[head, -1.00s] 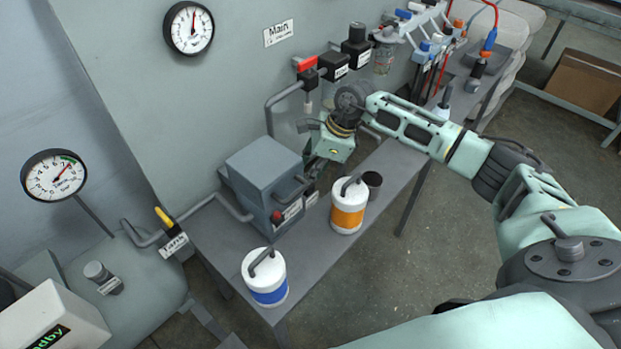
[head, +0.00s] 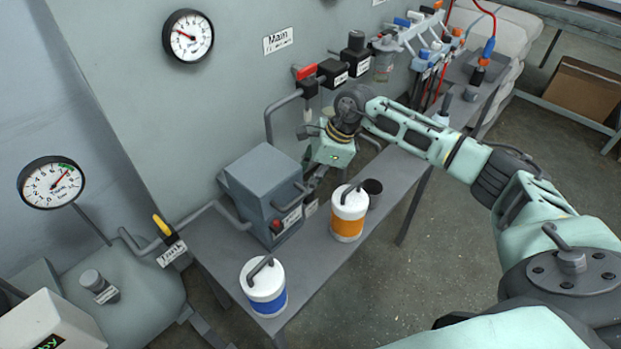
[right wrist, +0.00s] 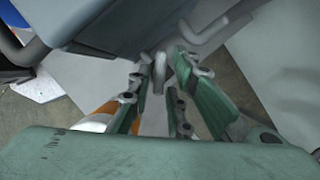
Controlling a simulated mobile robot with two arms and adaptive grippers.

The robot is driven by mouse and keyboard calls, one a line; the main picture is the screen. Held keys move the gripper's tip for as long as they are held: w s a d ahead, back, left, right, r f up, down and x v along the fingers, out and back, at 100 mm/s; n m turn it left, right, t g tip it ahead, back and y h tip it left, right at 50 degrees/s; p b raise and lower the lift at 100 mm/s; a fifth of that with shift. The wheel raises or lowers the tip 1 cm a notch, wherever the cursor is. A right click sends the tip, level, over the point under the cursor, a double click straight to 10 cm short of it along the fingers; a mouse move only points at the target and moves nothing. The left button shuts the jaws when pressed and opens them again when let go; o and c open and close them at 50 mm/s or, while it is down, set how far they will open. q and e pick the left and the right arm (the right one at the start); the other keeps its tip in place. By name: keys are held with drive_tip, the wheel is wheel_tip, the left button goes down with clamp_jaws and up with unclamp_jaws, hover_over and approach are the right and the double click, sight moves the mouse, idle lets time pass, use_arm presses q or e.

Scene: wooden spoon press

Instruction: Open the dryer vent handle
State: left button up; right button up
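The blue-grey dryer box (head: 264,186) stands on the grey bench, with a bent handle and a red knob on its front. My right gripper (head: 313,182) is lowered beside the box's right side. In the right wrist view its fingers (right wrist: 160,92) are spread, with a small grey rounded handle (right wrist: 159,66) between and just beyond the tips; I cannot tell if they touch it. This may be the vent handle, whose label is not readable there. In the head view it is hidden by the gripper. My left gripper is not in view.
An orange-banded canister (head: 348,214) and a dark cup (head: 372,192) stand close to my right gripper. A blue-banded canister (head: 264,286) is at the bench's front. Wall pipes and a red-handled valve (head: 306,75) are behind the gripper.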

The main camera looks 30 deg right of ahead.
drive_tip(key=v, duration=1.2)
idle(0.9)
